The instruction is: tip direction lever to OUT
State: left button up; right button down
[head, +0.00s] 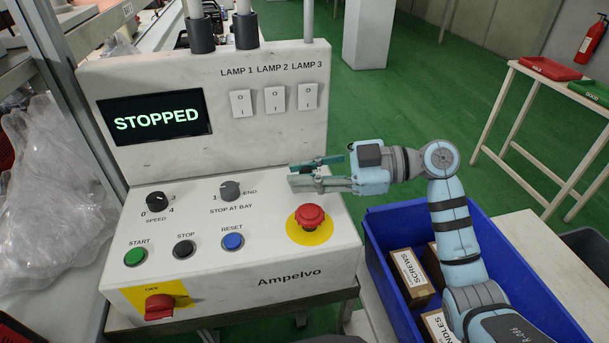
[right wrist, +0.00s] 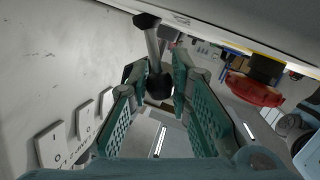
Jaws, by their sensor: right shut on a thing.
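The direction lever (right wrist: 154,42) shows in the right wrist view as a grey shaft with a black knob at its end. Its knob is between the fingertips of my right gripper (right wrist: 158,82), which is shut on it. In the head view my right gripper (head: 308,175) reaches in from the right, in front of the control console (head: 230,280) and above the red mushroom button. The lever is mostly hidden by the fingers there. I cannot read the lever's IN or OUT marking. My left gripper is not in view.
The display (head: 155,117) reads STOPPED. Three lamp switches (head: 274,99) sit above left of my gripper. The red mushroom button (head: 310,217) is just below it. A blue crate (head: 520,270) with boxes stands right, under my arm. Clear plastic bags (head: 45,200) lie left.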

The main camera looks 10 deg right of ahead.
jog(key=c, duration=1.4)
grip_release()
jog(key=shift+c, duration=0.2)
jog(key=v, duration=1.2)
jog(key=shift+f, duration=0.1)
